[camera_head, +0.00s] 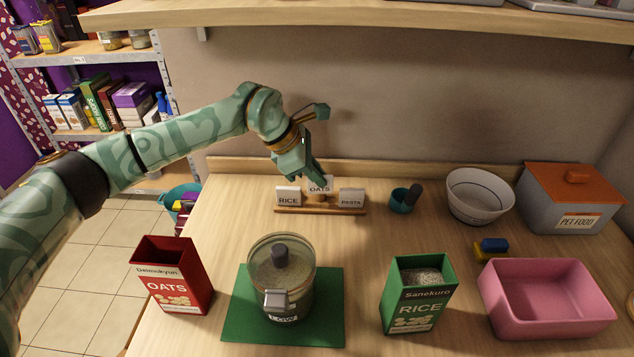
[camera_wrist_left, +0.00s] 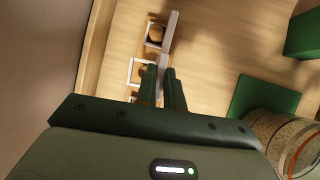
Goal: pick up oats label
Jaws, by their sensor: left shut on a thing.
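The oats label (camera_head: 320,186) is a small white card reading OATS at the middle of a wooden label stand (camera_head: 330,210) near the back of the counter. My left gripper (camera_head: 318,179) comes down from above and is shut on the oats label. The card sits a little higher than its neighbours; whether it still touches the stand I cannot tell. In the left wrist view the fingers (camera_wrist_left: 162,88) are close together at the stand, with pale cards around them. My right gripper is not in view.
A rice label (camera_head: 288,195) and a pasta label (camera_head: 351,198) flank the oats label. In front stand a red oats box (camera_head: 172,285), a lidded jar (camera_head: 281,280) on a green mat (camera_head: 240,325) and a green rice box (camera_head: 416,300). A pink bin (camera_head: 545,318) is at right.

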